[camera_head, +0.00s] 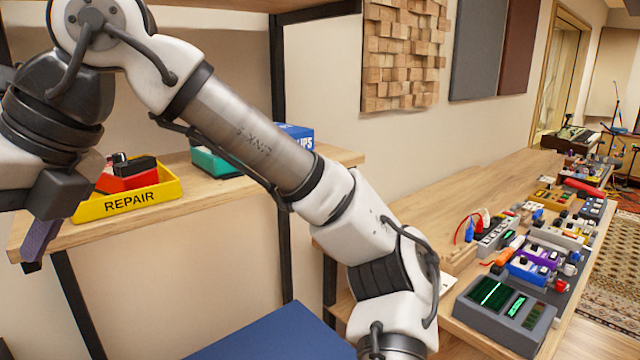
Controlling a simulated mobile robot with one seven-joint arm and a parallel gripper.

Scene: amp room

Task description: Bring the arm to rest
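My white and grey arm crosses the picture from the lower middle up to the top left, then bends down at the left edge. The end of the arm with my gripper (40,242) is at the left, just left of the yellow bin on the shelf. Only a dark, purplish finger-like part shows there, pointing down by the shelf's left end. The rest of the gripper is cut off by the picture edge, so I cannot see whether it is open or holds anything.
A yellow bin marked REPAIR (130,203), holding red and black items, stands on a wooden shelf (230,206). Behind my arm are a teal box (207,163) and a blue box (298,134). A long bench (468,196) at right carries several pedals and a grey device (503,312).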

